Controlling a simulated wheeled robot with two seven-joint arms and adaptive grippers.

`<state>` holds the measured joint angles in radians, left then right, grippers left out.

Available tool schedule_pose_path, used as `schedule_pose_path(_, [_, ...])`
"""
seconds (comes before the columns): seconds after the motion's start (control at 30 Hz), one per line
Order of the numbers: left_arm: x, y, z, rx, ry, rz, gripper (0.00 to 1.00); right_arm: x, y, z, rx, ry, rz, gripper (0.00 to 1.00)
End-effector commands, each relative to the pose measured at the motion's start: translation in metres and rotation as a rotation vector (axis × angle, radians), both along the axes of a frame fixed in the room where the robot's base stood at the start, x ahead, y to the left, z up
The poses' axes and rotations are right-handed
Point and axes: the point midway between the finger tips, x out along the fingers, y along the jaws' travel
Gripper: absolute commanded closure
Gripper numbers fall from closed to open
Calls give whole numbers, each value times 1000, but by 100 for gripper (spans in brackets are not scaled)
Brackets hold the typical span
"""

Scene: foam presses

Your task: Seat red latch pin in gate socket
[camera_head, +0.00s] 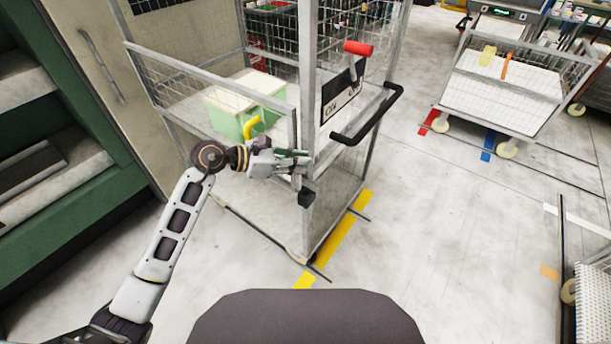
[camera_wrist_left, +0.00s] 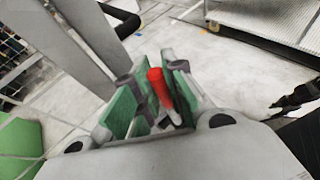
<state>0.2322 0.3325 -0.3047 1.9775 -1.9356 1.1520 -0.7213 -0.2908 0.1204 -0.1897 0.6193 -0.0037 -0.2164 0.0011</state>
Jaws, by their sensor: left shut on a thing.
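My left gripper (camera_head: 297,162) is beside the front post of the wire cage cart. In the left wrist view, its green-padded fingers (camera_wrist_left: 152,78) are shut on the red latch pin (camera_wrist_left: 159,87), a red rod that leans a little. The cart's gate rail (camera_head: 205,75) runs back left from the post.
The cart (camera_head: 309,100) carries pale green boxes (camera_head: 240,108), a black handle (camera_head: 372,118) and a red-tipped lever (camera_head: 358,48). A green machine (camera_head: 75,130) stands left. Another wire cart (camera_head: 503,90) stands back right. Floor between the carts is mostly clear.

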Motion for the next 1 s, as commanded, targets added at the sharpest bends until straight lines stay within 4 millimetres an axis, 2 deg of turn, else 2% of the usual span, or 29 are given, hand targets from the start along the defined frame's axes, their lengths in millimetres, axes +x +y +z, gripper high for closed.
schedule_pose_path(0.27, [8,-22,2,-2,-1,-1,100,0,14,4,16,0,-3,65])
schedule_pose_path(0.6, [8,-21,-31,-2,1,1,100,5,12,6,13,-4,-2,65])
schedule_pose_path(1.0, [8,-20,-35,-1,-1,0,100,8,5,6,5,-8,1,65])
